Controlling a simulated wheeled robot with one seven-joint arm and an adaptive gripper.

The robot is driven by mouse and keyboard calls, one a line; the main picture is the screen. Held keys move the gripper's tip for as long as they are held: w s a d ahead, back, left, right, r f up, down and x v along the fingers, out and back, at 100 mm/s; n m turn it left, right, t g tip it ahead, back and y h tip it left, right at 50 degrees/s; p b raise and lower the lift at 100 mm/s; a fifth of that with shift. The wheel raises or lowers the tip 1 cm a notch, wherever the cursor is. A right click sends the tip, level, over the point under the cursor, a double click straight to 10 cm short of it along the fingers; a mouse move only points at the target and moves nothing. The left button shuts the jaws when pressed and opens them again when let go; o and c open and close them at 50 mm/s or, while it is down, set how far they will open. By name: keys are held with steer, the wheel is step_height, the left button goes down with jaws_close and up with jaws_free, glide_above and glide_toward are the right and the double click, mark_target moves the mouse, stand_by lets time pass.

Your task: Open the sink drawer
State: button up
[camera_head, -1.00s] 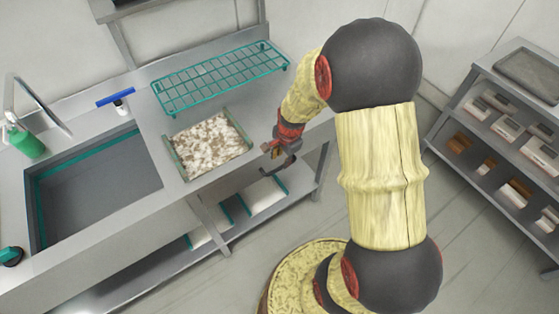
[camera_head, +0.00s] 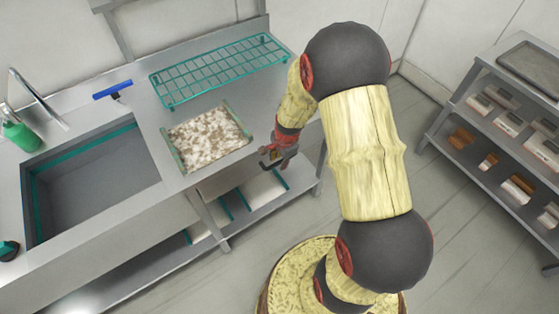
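The sink (camera_head: 95,190) is a grey basin with green trim, set in a steel counter (camera_head: 150,165) at the left. I cannot make out a clear drawer front or handle there. My gripper (camera_head: 270,158) is small in view, at the counter's front edge, just right of a speckled board (camera_head: 207,138). I cannot tell whether it touches the counter or whether its fingers are apart. My arm covers the area to its right.
A green wire rack (camera_head: 220,70) stands at the back of the counter. A blue-handled tool (camera_head: 113,89) and a green bottle (camera_head: 20,137) are near the sink. White trays lie on the lower shelf (camera_head: 205,250). A shelf unit (camera_head: 480,125) stands at the right. Floor between is open.

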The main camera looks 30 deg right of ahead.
steer(key=shift+c, duration=0.4)
jaws_close()
stand_by(0.4)
